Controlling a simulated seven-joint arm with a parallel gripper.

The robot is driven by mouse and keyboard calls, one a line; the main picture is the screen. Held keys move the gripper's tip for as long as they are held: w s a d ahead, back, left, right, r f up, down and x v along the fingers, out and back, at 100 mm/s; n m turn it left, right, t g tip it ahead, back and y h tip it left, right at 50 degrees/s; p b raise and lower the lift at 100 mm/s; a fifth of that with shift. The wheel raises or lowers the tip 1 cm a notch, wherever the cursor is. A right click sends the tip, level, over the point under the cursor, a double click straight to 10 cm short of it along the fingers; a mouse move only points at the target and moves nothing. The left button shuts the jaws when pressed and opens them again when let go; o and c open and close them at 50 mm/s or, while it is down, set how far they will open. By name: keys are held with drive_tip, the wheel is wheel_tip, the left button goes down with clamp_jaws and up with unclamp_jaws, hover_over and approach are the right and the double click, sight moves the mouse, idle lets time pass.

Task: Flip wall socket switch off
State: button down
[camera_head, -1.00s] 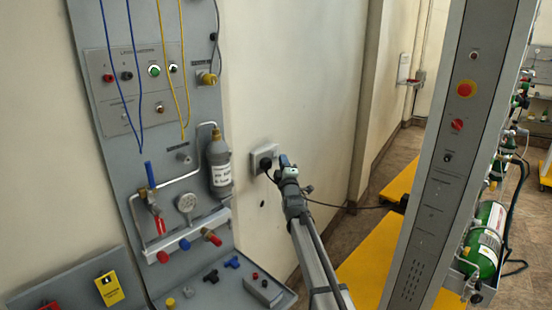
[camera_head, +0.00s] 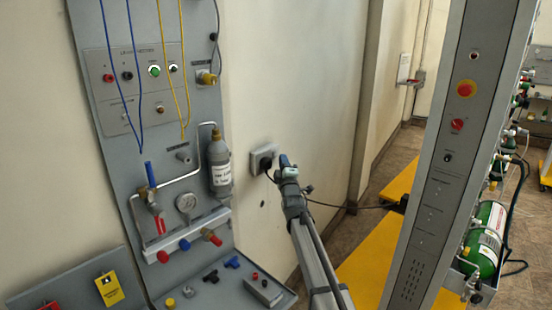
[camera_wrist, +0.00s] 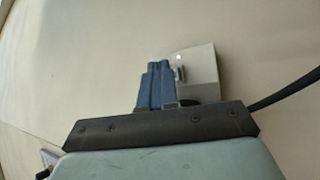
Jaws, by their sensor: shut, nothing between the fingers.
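The wall socket (camera_head: 264,157) is a pale square plate on the cream wall, with a black plug and cable in it. In the wrist view the socket (camera_wrist: 199,66) stands just beyond my fingers, and a small switch (camera_wrist: 180,73) shows on its face right beside the fingertips. My gripper (camera_head: 284,160) is at the socket's right side in the head view. Its blue fingers (camera_wrist: 158,66) are shut together with nothing between them. I cannot tell whether the fingertips touch the switch. Part of the plate and the plug are hidden behind my gripper in the wrist view.
A grey panel (camera_head: 97,130) with gauge, bottle and valves stands left of the socket. A tall grey column (camera_head: 446,185) with buttons stands to the right. A black cable (camera_head: 345,206) runs from the socket area to the column. The wall above the socket is clear.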

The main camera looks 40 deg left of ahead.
drive_tip(key=shift+a, duration=0.2)
drive_tip(key=shift+a, duration=0.25)
drive_tip(key=shift+a, duration=0.25)
idle(0.9)
idle(0.3)
drive_tip(key=shift+d, duration=0.7)
drive_tip(key=shift+d+r, duration=0.15)
drive_tip(key=shift+d, duration=1.1)
drive_tip(key=shift+d+r, duration=0.15)
drive_tip(key=shift+d, duration=1.1)
